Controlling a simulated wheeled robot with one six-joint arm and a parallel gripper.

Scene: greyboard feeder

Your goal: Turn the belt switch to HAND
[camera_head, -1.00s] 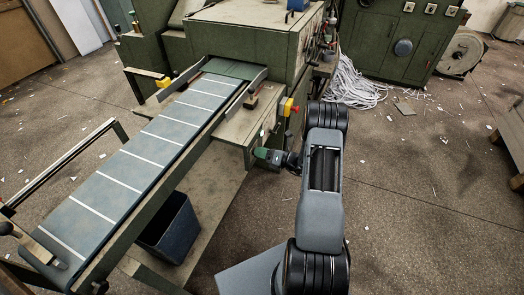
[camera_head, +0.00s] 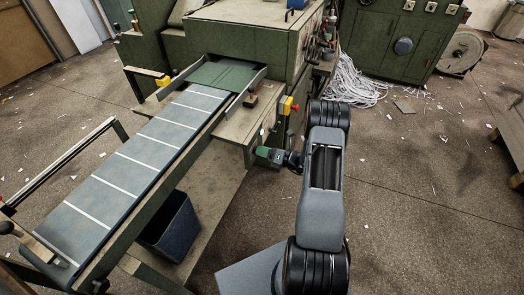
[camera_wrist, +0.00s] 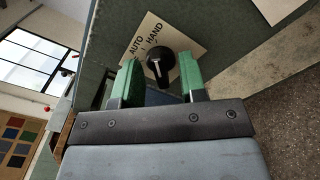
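The belt switch (camera_wrist: 160,64) is a black knob with a pale pointer line, on a beige label plate (camera_wrist: 178,36) marked AUTO and HAND. The pointer faces up towards the lettering; I cannot tell for sure which word it marks. My gripper (camera_head: 264,153) is at the side of the feeder table, and its green fingers also show in the wrist view (camera_wrist: 160,76). They are open, one on each side of the knob, with a visible gap on both sides. In the head view the switch is hidden.
The feeder belt (camera_head: 122,172) with white stripes runs down to the left, with a green sheet section (camera_head: 222,75) at its top. A yellow box with a red button (camera_head: 287,106) sits above my gripper. A dark bin (camera_head: 172,228) stands below the belt.

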